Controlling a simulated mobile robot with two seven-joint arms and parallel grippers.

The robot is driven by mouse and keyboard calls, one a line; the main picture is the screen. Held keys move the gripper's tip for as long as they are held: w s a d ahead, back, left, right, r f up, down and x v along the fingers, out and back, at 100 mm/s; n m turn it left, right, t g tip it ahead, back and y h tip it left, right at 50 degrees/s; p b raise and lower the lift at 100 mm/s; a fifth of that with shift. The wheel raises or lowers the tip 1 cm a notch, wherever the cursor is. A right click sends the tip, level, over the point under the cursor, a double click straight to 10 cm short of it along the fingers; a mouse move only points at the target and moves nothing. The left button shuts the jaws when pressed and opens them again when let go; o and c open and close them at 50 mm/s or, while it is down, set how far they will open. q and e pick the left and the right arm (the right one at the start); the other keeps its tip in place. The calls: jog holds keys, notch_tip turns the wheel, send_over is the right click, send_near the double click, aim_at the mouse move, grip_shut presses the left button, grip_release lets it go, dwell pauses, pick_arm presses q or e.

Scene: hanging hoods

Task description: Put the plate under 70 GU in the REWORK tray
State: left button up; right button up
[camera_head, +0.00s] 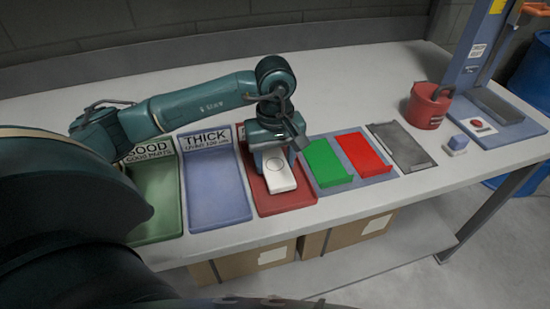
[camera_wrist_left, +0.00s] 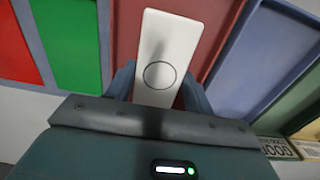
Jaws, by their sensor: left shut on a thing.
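My left gripper (camera_head: 275,153) is shut on a white plate (camera_head: 281,178), a flat rectangle with a ring mark. In the left wrist view the white plate (camera_wrist_left: 160,60) sits between the two fingers (camera_wrist_left: 158,88). The plate is over the dark red tray (camera_head: 300,204); I cannot tell if it touches the tray floor. The label of this tray is mostly hidden behind my arm. A green plate (camera_head: 327,163) and a red plate (camera_head: 362,153) lie on a blue-grey mat (camera_head: 353,182) to the right. My right gripper is not in view.
The GOOD tray (camera_head: 158,200) is green and the THICK tray (camera_head: 215,190) is blue, both empty where visible. The bench behind is clear.

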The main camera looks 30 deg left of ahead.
pick_arm(q)
jog(key=shift+f+b, duration=0.55)
jog(key=o, duration=1.2)
jog(key=shift+c, duration=0.2)
